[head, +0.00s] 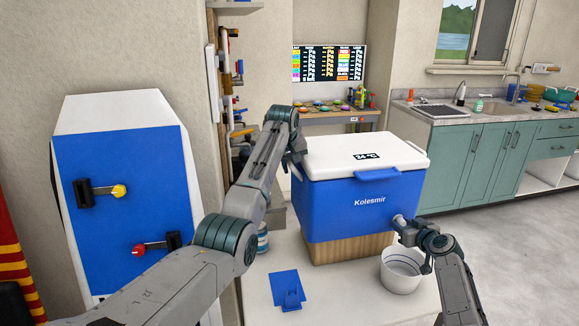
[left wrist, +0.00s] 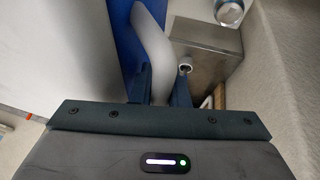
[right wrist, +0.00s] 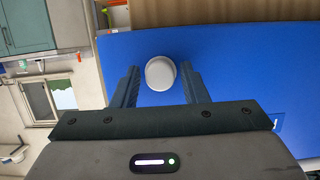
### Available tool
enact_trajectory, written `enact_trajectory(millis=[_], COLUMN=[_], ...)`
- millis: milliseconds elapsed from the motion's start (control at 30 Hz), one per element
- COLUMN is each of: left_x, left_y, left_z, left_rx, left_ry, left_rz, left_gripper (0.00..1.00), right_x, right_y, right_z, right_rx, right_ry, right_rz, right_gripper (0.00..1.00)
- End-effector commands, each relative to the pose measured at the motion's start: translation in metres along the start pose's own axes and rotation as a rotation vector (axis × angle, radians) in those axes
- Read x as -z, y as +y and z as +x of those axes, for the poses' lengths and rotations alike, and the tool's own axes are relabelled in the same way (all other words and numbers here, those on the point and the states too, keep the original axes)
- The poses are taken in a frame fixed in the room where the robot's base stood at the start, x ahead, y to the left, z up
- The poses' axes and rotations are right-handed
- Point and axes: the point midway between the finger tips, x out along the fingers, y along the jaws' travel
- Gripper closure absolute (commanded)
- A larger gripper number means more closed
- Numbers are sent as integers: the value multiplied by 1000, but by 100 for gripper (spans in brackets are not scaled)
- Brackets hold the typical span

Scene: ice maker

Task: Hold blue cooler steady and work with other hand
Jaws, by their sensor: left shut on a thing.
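The blue cooler (head: 345,222) with a closed white lid (head: 355,152) stands upright on a wooden block (head: 342,249) on the white table. My left gripper (head: 298,152) is at the cooler's left side, shut on its pale side handle, which shows between the fingers in the left wrist view (left wrist: 153,45). My right gripper (head: 398,225) is at the cooler's lower front right. In the right wrist view its open fingers stand either side of a white round spigot knob (right wrist: 160,73), with small gaps. A white bucket (head: 402,280) stands below the right gripper.
A small blue stand (head: 287,289) lies at the table's front. A blue and white panel (head: 125,200) with yellow and red valves stands left. A cluttered workbench (head: 335,115) is behind; green sink cabinets (head: 485,165) are right. Floor at right is clear.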

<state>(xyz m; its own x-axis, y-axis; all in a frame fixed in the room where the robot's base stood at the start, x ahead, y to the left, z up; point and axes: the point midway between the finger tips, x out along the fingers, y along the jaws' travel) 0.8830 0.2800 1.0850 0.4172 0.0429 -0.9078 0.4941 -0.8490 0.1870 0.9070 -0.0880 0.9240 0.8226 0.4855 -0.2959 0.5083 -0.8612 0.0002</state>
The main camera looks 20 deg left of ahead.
Motion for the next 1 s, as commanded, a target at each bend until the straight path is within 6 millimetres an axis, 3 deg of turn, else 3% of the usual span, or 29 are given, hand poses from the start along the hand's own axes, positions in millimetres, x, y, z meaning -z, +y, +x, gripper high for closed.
enact_trajectory(millis=[67,267,300,967,1000], left_x=[0,0,0,0,1], left_y=[0,0,0,0,0], left_z=[-1,-1,-1,-1,-1], left_rx=[-1,-1,-1,0,0], left_ry=[2,2,2,2,2], left_rz=[0,0,0,0,0], left_gripper=[100,100,100,100,100], right_x=[0,0,0,-5,-5], right_y=[0,0,0,0,0], right_z=[0,0,0,-14,-13], right_rx=[0,0,0,0,0], right_ry=[0,0,0,0,0], right_rz=[0,0,0,1,1], right_gripper=[60,97,100,100,68])
